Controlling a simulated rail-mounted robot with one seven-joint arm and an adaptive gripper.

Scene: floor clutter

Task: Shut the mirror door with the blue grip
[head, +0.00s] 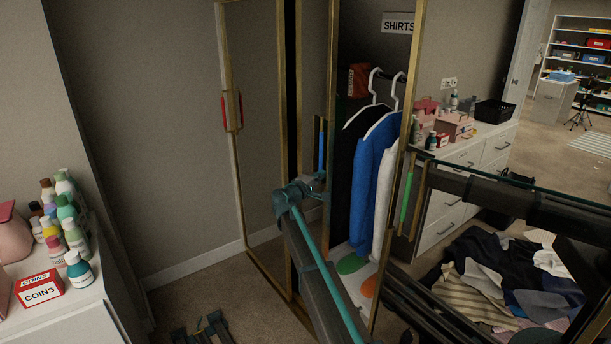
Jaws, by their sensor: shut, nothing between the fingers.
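The mirror door with the blue grip (321,148) shows as a narrow, steeply angled gold-framed panel (317,60) near the middle of the head view. Right of it, the wardrobe stands open, with a black, a blue and a white garment on hangers inside. My gripper (314,184) appears shut and empty at the end of my dark and teal arm, just below the blue grip in the picture. I cannot tell whether it touches the door. The arm hides the lower part of this door.
A door with a red grip (232,110) stands to the left; a green grip (406,195) marks a mirror door at right, which reflects dark bars and a clothes pile. A cabinet with bottles and a COINS box (39,290) is at far left. Carpet shows between.

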